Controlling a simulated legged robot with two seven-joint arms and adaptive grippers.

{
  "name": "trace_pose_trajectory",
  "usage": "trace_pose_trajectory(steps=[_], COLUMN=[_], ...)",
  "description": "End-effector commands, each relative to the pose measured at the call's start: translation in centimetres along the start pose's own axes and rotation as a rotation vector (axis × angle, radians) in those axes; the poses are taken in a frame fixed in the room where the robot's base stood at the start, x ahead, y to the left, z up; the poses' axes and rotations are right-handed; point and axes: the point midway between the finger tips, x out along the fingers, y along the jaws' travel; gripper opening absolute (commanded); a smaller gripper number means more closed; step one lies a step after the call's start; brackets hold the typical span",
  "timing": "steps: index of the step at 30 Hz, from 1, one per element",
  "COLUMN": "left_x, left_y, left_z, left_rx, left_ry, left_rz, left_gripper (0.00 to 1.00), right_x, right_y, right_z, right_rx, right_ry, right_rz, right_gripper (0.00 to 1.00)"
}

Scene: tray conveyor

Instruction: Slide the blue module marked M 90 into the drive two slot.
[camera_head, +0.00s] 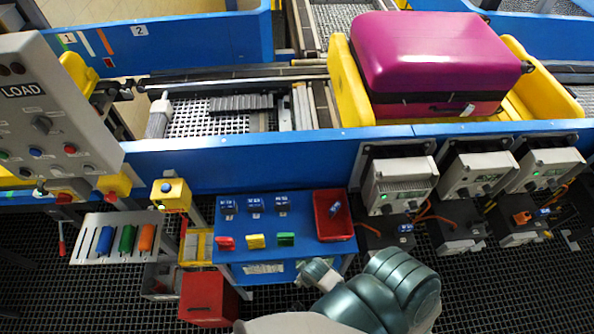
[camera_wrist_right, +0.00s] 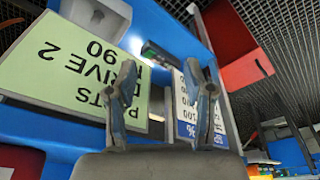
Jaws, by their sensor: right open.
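Three small blue modules stand in a row at the back of the blue table (camera_head: 300,249): left (camera_head: 227,205), middle (camera_head: 255,204) and right (camera_head: 281,203). Another blue module (camera_head: 335,209) lies in the red bin (camera_head: 346,231). Their markings are too small to read surely, so I cannot tell which is M 90. Three grey drive units stand at the right; the middle one (camera_head: 476,172) has a dark box below it. My right gripper (camera_wrist_right: 162,88) is open and empty, low at the table's front side, facing a green label (camera_wrist_right: 55,62) reading parts, drive 2, 90. My left gripper is not in view.
Red, yellow (camera_head: 256,241) and green blocks line the table's front row. A red box (camera_head: 207,298) stands at its lower left, beside a rack (camera_head: 118,247) with coloured cylinders. Orange cables hang around the drives. A conveyor carrying a magenta suitcase (camera_head: 436,52) runs behind.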

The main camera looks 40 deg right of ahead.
Motion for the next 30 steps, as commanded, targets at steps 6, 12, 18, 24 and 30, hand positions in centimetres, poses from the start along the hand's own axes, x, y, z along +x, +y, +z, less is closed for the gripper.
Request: trace_pose_trajectory(steps=[6,12,18,24,30], left_x=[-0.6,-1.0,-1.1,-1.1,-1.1], left_y=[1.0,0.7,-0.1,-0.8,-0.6], left_z=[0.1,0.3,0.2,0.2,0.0], left_rx=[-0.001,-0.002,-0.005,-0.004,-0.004], left_ry=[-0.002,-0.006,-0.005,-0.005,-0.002], left_rz=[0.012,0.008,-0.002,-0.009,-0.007], left_gripper=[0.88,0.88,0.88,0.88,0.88], right_x=[-7.7,-13.2,-15.4,-15.1,-17.4], right_y=[-0.2,-0.7,0.0,3.5,10.0], right_z=[-4.7,-8.5,-11.6,-15.5,-20.6], right_rx=[-0.069,-0.229,-0.435,-0.618,-0.748], right_ry=[0.049,0.093,0.105,0.099,0.095], right_rz=[-0.019,-0.075,-0.137,-0.194,-0.231], right_gripper=[0.52,0.52,0.52,0.52,0.52])
